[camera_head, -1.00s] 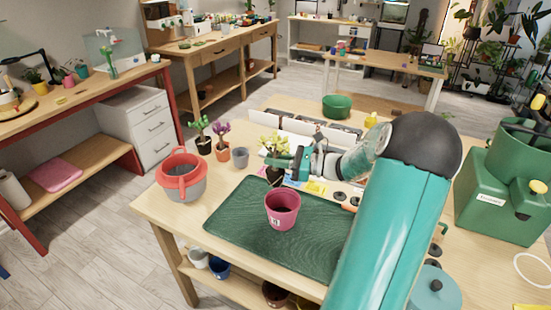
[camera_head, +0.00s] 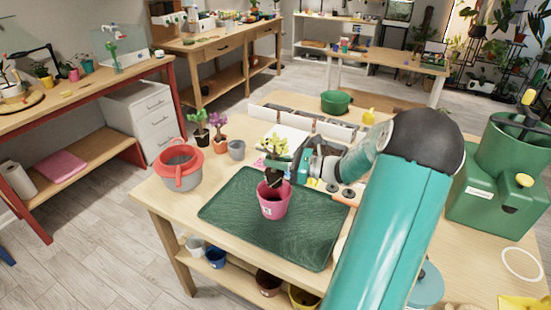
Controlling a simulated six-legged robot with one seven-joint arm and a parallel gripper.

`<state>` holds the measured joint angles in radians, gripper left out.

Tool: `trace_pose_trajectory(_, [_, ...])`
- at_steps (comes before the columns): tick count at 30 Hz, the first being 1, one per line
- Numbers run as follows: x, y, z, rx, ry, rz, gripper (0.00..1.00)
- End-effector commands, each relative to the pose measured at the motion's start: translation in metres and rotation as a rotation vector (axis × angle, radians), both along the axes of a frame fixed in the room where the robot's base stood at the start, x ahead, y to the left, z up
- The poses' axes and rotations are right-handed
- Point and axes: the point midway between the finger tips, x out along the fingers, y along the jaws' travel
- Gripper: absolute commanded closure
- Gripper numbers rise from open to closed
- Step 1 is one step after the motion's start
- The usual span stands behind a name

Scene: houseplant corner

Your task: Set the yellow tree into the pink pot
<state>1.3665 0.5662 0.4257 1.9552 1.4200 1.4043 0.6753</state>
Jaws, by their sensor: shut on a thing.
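The yellow tree (camera_head: 276,146) has pale yellow leaves and a dark root ball (camera_head: 273,177). My gripper (camera_head: 277,163) is shut on it at the stem, from the right. The pink pot (camera_head: 274,204) stands upright on the green mat (camera_head: 235,215). The root ball is at the pot's mouth and overlaps its back rim in the picture. I cannot tell whether its lower end is inside the pot or just above it.
A grey and red bucket (camera_head: 181,172) stands left of the mat. Two small potted plants (camera_head: 201,133) and a grey pot (camera_head: 237,150) stand behind the mat. Bins (camera_head: 300,125) line the table's back. The mat's front is clear.

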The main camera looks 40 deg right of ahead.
Motion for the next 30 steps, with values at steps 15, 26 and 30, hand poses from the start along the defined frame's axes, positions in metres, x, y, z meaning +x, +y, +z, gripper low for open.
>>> trace_pose_trajectory(15, [-0.003,0.0,-0.029,0.002,0.0,0.001,0.98])
trace_pose_trajectory(26, [-0.003,0.0,-0.048,0.002,-0.001,0.001,0.98])
trace_pose_trajectory(30, [-0.003,0.0,-0.055,0.002,0.0,0.001,0.98])
